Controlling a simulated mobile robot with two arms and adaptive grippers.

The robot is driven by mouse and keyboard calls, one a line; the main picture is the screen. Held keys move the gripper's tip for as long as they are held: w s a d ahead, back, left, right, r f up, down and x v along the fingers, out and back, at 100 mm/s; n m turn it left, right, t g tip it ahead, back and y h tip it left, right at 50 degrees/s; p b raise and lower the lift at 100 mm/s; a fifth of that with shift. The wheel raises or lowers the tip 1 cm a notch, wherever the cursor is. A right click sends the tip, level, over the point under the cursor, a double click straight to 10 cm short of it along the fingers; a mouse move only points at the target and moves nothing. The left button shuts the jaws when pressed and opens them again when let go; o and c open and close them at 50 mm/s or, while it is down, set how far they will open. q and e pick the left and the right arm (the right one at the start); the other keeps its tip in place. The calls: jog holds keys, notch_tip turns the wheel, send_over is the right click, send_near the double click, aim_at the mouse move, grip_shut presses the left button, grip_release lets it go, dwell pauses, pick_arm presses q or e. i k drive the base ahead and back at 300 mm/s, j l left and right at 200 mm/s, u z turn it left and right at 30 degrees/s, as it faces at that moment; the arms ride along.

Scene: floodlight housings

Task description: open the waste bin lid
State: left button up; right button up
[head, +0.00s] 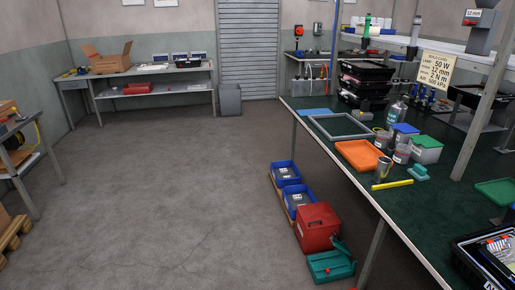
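A small grey bin (230,101) stands on the floor against the far wall, just left of the roller shutter's foot. It looks like the waste bin. It is upright, and its top looks covered by a flat lid, but it is too small and far off to be sure. Neither of my grippers shows in the head view, so I cannot tell their state or how near they are to the bin.
Open concrete floor (160,190) lies between me and the bin. A green-topped workbench (440,240) runs along the right. Blue bins (286,174), a red box (316,228) and a green case (331,263) stand on the floor beside it. A side table (150,74) stands back left.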

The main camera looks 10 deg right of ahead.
aim_at(314, 216)
jog(key=i+z, duration=0.1)
jog(key=i, duration=0.5)
jog(key=i+z, duration=0.15)
jog(key=i, duration=0.5)
jog(key=i+j+z, duration=0.1)
jog(key=i, duration=0.5)
jog(key=j, duration=0.1)
